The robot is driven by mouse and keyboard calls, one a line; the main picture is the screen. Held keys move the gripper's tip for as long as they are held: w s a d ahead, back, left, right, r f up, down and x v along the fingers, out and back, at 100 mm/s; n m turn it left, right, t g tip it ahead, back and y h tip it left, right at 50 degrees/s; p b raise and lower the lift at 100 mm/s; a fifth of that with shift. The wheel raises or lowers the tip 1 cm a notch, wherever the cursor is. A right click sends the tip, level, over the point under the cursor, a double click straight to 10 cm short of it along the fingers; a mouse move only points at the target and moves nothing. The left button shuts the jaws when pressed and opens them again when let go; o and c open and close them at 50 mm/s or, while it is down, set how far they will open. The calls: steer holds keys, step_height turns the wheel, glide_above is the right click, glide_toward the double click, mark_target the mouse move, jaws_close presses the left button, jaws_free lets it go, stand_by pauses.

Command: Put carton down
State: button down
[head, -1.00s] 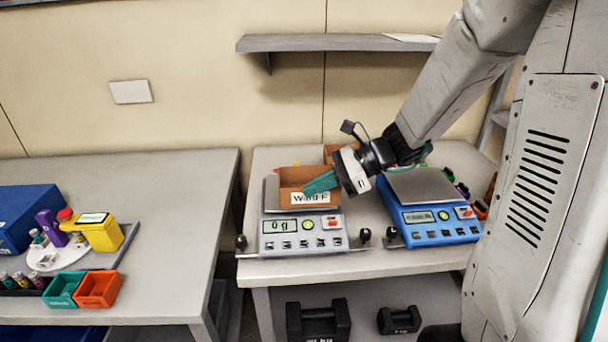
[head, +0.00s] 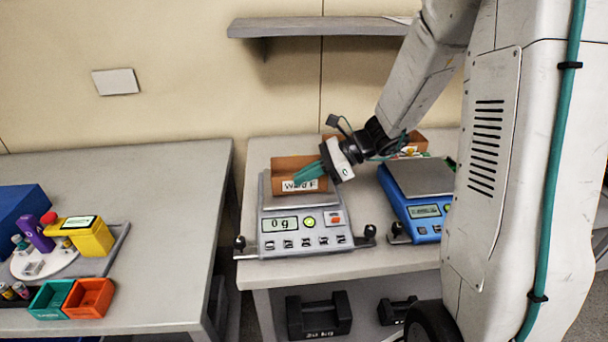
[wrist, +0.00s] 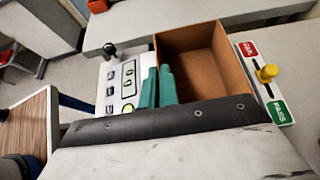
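The brown open-topped carton (head: 288,166) with a white "Ward F" label is over the plate of the grey scale (head: 268,243), whose display reads 0 g. Whether its base touches the plate cannot be told. My gripper (head: 308,174) has its teal fingers at the carton's right front side in the head view. In the wrist view, the fingers (wrist: 158,78) are close together at the carton's side wall and appear shut on it. The carton (wrist: 195,60) looks empty inside there.
A blue scale (head: 424,226) stands to the right, and another brown carton (head: 416,141) is behind my arm. The left table holds orange (head: 90,298) and teal (head: 50,298) bins and a yellow device (head: 90,237). A shelf (head: 310,27) hangs above.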

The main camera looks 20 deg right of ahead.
steer(key=shift+f, duration=0.1)
steer(key=c, duration=1.7)
jaws_free()
